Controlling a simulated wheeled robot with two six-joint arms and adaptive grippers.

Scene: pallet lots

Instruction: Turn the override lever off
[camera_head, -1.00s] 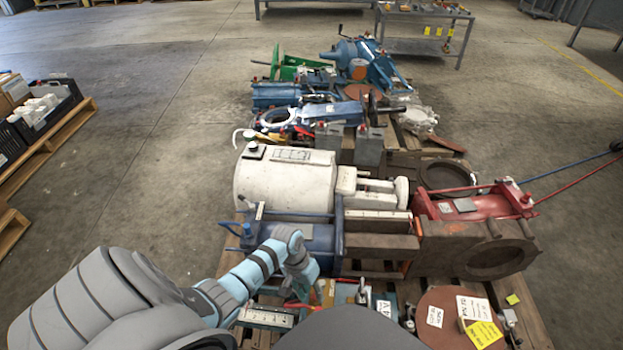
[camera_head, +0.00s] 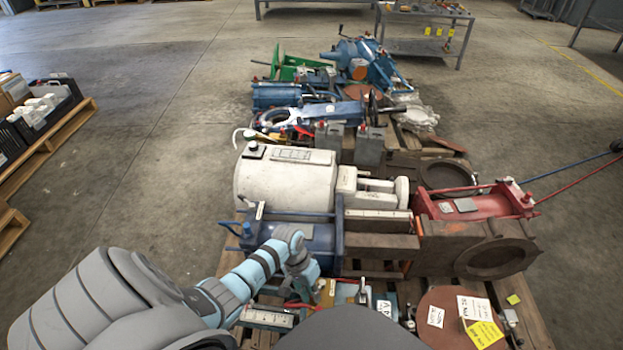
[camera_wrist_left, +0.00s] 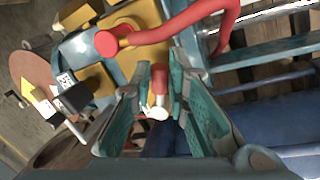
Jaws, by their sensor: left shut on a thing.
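My left arm reaches in from the left in the head view, and my left gripper (camera_head: 311,287) is low over the near end of the pallet. In the left wrist view its two green-grey fingers (camera_wrist_left: 163,112) stand either side of a short red lever end with a pale tip, the override lever (camera_wrist_left: 160,80), and are shut on it. A thicker, curved red handle (camera_wrist_left: 180,28) runs above it, beside a yellow-and-blue body (camera_wrist_left: 135,40). In the head view a little red (camera_head: 299,304) shows beside the gripper; the lever itself is mostly hidden there. My right gripper is not in view.
A blue cylinder unit (camera_head: 300,238) and brown blocks (camera_head: 380,245) lie just beyond the gripper. A brown disc with paper labels (camera_head: 445,305) is to the right. A white tank (camera_head: 285,185) and red machine part (camera_head: 470,207) stand farther back.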

